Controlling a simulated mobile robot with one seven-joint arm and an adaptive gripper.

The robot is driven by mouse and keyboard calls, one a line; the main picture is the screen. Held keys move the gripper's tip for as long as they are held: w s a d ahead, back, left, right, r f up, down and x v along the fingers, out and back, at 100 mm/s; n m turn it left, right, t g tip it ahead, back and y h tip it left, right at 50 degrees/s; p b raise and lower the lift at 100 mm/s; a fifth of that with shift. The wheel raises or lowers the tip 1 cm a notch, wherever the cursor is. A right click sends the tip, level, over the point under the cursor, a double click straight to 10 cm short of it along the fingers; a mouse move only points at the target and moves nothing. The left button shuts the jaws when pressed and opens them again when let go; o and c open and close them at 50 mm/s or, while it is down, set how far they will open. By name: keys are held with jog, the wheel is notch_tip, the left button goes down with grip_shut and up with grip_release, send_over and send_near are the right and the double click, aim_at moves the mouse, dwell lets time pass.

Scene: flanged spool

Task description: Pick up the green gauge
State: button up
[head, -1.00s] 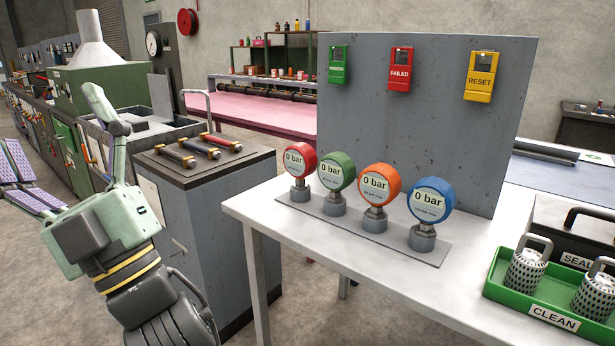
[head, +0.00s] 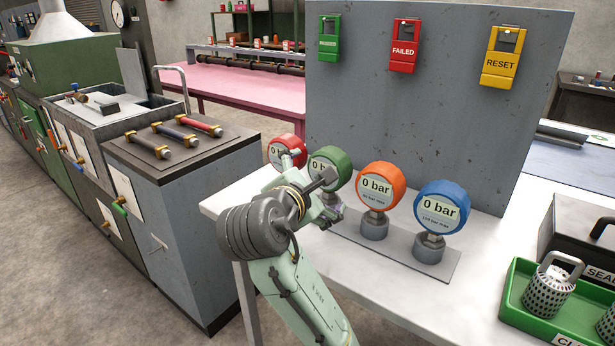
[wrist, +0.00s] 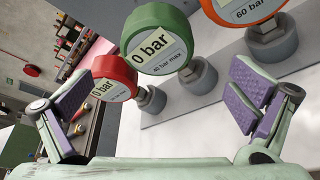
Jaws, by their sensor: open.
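The green gauge (head: 332,163) stands upright on a grey base strip, second from the left in a row of gauges, partly hidden by my gripper in the head view. In the wrist view the green gauge (wrist: 158,38) shows its dial and its grey foot, above the middle of the picture. My gripper (head: 318,182) is in front of the red and green gauges. In the wrist view my gripper (wrist: 160,105) is open, with purple pads spread wide and nothing held. The green gauge lies ahead of the pads and does not appear gripped.
The red gauge (head: 285,150) is close on the left, the orange gauge (head: 377,187) on the right, then the blue gauge (head: 441,208). A grey panel (head: 440,90) stands behind. A green tray (head: 540,318) sits at the right. The table's front area (head: 400,305) is clear.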

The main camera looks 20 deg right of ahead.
aim_at(334, 156)
jog(key=p+x, duration=0.1)
jog(key=x, duration=0.5)
jog(key=p+x, duration=0.1)
jog(key=x, duration=0.2)
jog(key=shift+w+d+r+p, duration=0.25)
jog(key=shift+d+r+p, duration=0.05)
jog(key=shift+d+p, duration=0.05)
jog(key=shift+w+d+f, duration=0.15)
jog(key=shift+w, duration=0.05)
jog(key=shift+c, duration=0.2)
jog(key=c, duration=1.6)
